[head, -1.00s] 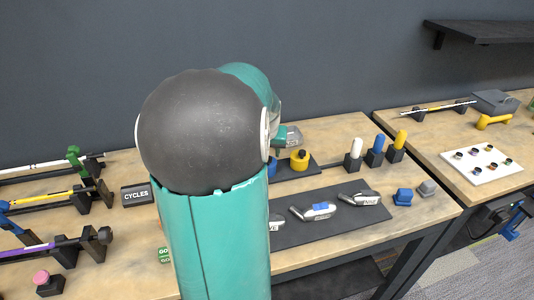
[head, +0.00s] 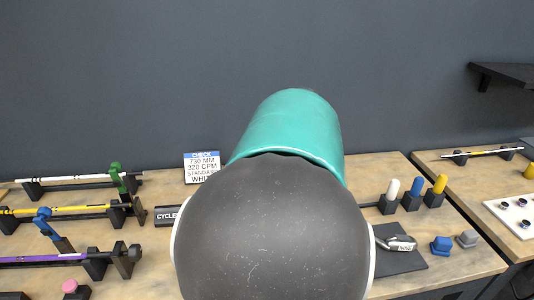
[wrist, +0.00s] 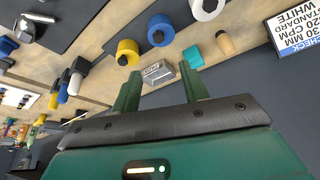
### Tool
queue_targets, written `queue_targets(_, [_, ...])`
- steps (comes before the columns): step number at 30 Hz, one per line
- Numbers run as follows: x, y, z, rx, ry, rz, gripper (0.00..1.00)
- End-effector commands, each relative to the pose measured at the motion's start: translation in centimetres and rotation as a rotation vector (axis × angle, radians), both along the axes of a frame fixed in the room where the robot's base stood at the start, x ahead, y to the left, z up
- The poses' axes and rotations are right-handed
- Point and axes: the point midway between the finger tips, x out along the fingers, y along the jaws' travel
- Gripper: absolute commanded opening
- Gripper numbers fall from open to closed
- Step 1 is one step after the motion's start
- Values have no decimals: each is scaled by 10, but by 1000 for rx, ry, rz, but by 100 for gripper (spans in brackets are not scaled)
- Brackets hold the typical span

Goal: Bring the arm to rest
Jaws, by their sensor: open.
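My gripper (wrist: 161,78) shows in the wrist view with its two green fingers apart. A small grey labelled piece (wrist: 158,72) appears beyond the fingertips; I see no contact with it, and nothing is clearly held. In the head view my teal and dark grey arm fills the middle, raised over the bench, and my gripper is hidden behind it. Clubs with white, yellow (head: 75,210) and purple (head: 40,260) shafts lie on black stands at the left.
A check sign (head: 202,167) stands at the back of the bench. White, blue and yellow grips (head: 440,184) stand at the right, near a club head (head: 402,243) on a dark mat. Tape rolls (wrist: 128,50) show in the wrist view. A shelf (head: 505,74) juts from the wall.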

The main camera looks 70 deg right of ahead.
Motion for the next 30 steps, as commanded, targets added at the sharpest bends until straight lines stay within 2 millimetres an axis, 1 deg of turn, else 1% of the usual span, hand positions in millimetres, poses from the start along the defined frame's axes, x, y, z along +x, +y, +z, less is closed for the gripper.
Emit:
queue_targets(7, [0,0,0,0,0,0,44])
queue_targets(9, [3,2,0,0,-1,8,44])
queue_targets(11, [12,7,0,1,-6,31,44])
queue_targets(14, [45,29,3,1,-21,115,44])
queue_targets(17, [91,69,6,2,-42,254,44])
queue_targets(18, [111,90,7,2,-50,319,44])
queue_targets(20, [137,123,8,2,-61,418,44])
queue_targets(21, [152,146,9,3,-69,483,44])
queue_targets(23, [172,183,10,1,-77,585,44])
queue_targets(24, [183,208,10,0,-81,656,44])
queue_targets(26, [196,248,9,-3,-85,763,44])
queue_targets(27, [202,275,8,-7,-87,835,44])
queue_targets(29, [207,316,6,-14,-89,946,44])
queue_targets(30, [208,344,4,-19,-89,1022,44])
